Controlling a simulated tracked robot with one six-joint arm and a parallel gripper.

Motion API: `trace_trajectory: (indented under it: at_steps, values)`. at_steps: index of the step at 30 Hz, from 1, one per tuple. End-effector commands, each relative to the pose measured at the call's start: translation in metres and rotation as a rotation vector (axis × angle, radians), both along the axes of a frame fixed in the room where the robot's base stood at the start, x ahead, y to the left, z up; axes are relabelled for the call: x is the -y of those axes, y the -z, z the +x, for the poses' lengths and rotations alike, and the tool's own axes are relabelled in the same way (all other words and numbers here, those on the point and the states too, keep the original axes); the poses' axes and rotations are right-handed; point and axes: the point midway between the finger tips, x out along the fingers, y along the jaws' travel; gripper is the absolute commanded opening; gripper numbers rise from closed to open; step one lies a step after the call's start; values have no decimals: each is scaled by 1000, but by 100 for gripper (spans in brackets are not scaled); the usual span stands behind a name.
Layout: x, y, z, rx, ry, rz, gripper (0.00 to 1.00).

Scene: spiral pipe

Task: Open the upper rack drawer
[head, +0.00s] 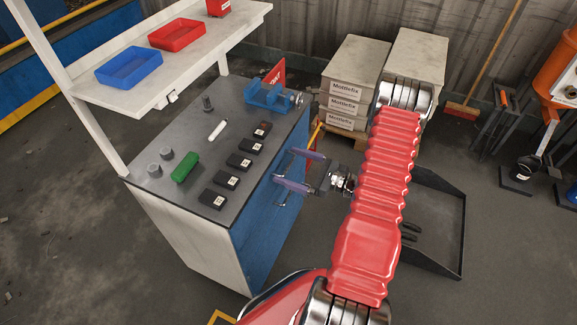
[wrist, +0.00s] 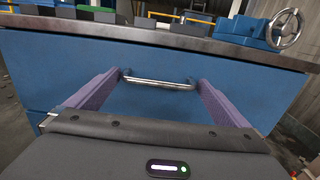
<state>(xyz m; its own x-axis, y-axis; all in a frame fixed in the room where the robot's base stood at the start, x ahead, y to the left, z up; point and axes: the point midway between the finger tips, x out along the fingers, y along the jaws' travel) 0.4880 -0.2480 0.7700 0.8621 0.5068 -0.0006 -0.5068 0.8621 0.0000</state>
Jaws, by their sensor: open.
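The upper drawer (wrist: 55,65) has a plain blue front just under the dark bench top. Its silver bar handle (wrist: 158,83) lies level across the front and appears closed against the bench. My gripper (head: 283,166) has two purple fingers, spread open and pointing at the blue front. In the wrist view, the fingers (wrist: 159,90) stand to the left and right of the handle, with nothing held between them. I cannot tell whether they touch it. In the head view, the fingers partly hide the handle.
On the bench top (head: 218,172) are a blue vise (head: 270,95), a green block (head: 185,166) and several black boxes. A shelf above holds a blue tray (head: 129,67) and a red tray (head: 177,35). Stacked Mottlefix boxes (head: 345,103) and a black tray (head: 440,240) stand to the right.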

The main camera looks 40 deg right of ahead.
Motion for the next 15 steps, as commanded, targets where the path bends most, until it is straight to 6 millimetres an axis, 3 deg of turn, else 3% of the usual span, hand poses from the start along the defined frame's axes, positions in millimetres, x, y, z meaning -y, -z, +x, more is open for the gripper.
trace_trajectory:
  at_steps: [12,15]
  values:
    - [-4,0,7,0,0,0,100]
    - [-4,0,7,0,0,0,94]
